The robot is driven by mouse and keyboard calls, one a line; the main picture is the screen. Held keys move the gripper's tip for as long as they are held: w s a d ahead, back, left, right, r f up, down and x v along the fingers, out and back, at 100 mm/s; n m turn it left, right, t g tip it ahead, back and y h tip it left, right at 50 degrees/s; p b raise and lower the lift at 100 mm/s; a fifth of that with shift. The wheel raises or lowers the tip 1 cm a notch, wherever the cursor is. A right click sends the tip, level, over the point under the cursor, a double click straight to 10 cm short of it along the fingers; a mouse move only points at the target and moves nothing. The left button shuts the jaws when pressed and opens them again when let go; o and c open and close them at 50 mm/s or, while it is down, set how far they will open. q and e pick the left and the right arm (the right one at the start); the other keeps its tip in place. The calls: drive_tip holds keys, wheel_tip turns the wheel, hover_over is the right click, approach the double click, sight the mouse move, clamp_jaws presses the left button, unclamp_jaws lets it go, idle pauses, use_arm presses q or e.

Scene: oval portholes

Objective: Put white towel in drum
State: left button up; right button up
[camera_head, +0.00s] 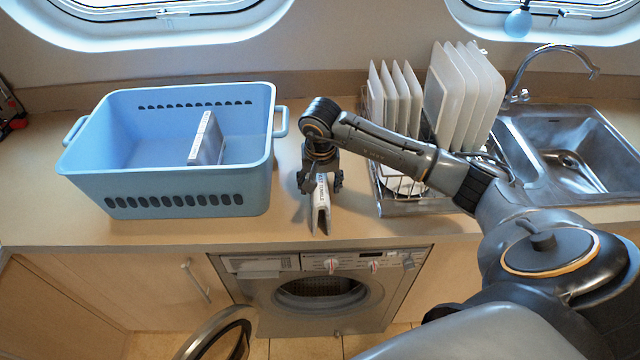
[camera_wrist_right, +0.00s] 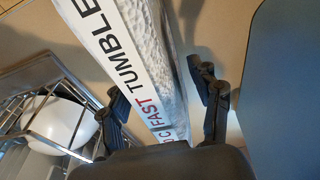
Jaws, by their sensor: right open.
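A white folded towel (camera_head: 321,210) with a printed band stands on the counter in front of my right gripper (camera_head: 320,182). In the right wrist view the towel (camera_wrist_right: 150,75), with lettering along its edge, lies between the two spread fingers of the gripper (camera_wrist_right: 163,105). The gripper is open, with gaps at both sides of the towel. A second white folded towel (camera_head: 207,138) stands inside the blue basket. The drum (camera_head: 318,290) shows in the open front of the washing machine below the counter. My left gripper is out of view.
The blue basket (camera_head: 170,172) stands left of the gripper. A dish rack (camera_head: 400,207) with plates and a sink (camera_head: 575,150) are on the right. The washing machine's round door (camera_head: 240,335) hangs open to the left. A strip of counter is bare.

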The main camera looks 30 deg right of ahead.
drive_tip(key=shift+r, duration=0.25)
drive_tip(key=r+b, duration=0.1)
drive_tip(key=r, duration=0.2)
drive_tip(key=r+b, duration=0.1)
drive_tip(key=r, duration=0.3)
drive_tip(key=s+a+r+b, duration=0.1)
drive_tip(key=r, duration=0.2)
drive_tip(key=shift+s+r+b, duration=0.1)
drive_tip(key=shift+r+b, duration=0.15)
drive_tip(key=shift+b, duration=0.15)
drive_tip(key=shift+s+r, duration=0.15)
drive_tip(key=shift+r, duration=0.4)
